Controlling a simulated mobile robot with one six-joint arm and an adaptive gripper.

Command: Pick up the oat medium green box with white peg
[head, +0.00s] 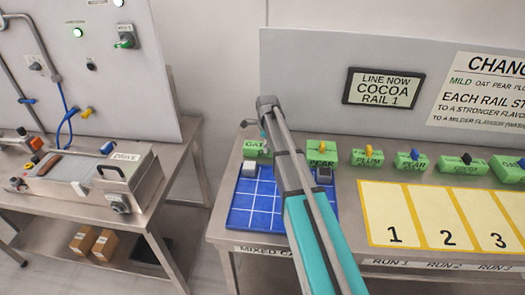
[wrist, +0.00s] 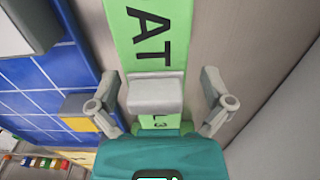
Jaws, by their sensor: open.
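The oat green box with the white peg lies under my gripper. In the wrist view the green box (wrist: 150,45) shows the letters "AT", and its whitish peg (wrist: 155,95) stands between my fingers. My gripper (wrist: 160,92) is open, one finger on each side of the peg, with visible gaps. I cannot tell how far above the box the fingertips are. In the head view the box (head: 251,148) sits at the left end of the bench's back row, partly hidden by my arm.
Right of it stand green boxes labelled pear (head: 322,152), plum (head: 367,159) and others. A blue gridded tray (head: 250,207) with a whitish block (head: 249,169) lies in front. The grey back panel (head: 300,70) rises behind. Numbered yellow-edged spaces (head: 393,225) are empty.

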